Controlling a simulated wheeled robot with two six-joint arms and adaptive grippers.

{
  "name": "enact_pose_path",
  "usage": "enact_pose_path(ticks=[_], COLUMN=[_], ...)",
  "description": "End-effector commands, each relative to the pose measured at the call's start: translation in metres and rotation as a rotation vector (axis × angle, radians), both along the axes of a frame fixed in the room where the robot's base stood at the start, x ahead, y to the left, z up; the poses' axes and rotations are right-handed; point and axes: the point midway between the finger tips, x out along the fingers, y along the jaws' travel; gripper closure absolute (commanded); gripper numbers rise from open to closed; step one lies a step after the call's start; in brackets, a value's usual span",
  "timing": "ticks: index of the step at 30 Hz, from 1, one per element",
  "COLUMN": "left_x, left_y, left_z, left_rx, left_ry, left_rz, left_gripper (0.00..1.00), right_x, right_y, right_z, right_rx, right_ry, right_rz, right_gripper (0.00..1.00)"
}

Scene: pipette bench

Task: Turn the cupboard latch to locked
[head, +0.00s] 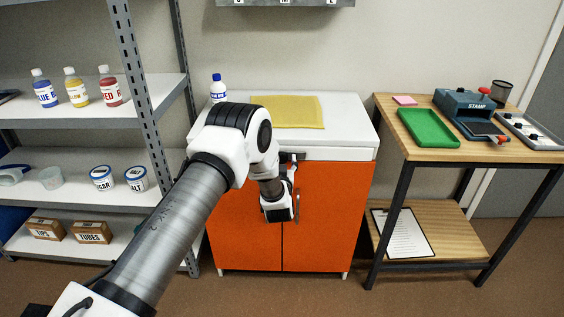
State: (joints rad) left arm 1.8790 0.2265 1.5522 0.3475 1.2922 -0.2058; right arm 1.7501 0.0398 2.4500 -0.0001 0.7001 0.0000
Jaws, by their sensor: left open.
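The orange two-door cupboard (340,215) stands in the middle under a white top, with its doors closed. My left arm reaches in from the lower left across its left door. My left gripper (291,174) is at the upper middle of the doors, open, and mostly hidden behind my own wrist. A small dark fitting (292,157), seemingly part of the latch, shows just above it near the top door edge. The latch's position and any contact with the gripper cannot be told. A thin metal door handle (297,205) shows just right of my wrist. My right gripper is not in view.
A grey shelf unit (150,112) with bottles and boxes stands left. A wooden table (430,158) with a green tray (430,128) and stamp machine (468,108) stands right.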

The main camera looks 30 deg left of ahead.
Motion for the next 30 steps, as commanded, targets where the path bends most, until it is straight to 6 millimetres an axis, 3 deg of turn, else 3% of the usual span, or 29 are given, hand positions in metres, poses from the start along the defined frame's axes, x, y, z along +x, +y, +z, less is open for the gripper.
enact_pose_path(ticks=[7, 12, 13, 30], left_x=[0.0023, 0.0022, 0.0022, 0.0021], left_y=[0.0010, 0.0010, 0.0010, 0.0008], left_z=[0.0001, 0.0001, 0.0002, 0.0018], left_rx=[-0.001, 0.000, 0.000, 0.110], left_ry=[0.001, 0.000, 0.000, 0.068], left_rz=[-0.001, -0.001, -0.001, -0.001], left_gripper=[0.37, 0.97, 1.00, 1.00], right_x=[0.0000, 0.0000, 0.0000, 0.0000], right_y=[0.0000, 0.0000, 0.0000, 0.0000], right_z=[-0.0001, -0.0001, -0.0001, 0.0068], right_rx=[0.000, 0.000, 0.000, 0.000], right_ry=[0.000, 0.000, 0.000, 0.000], right_rz=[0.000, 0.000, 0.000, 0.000], right_gripper=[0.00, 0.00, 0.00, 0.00])
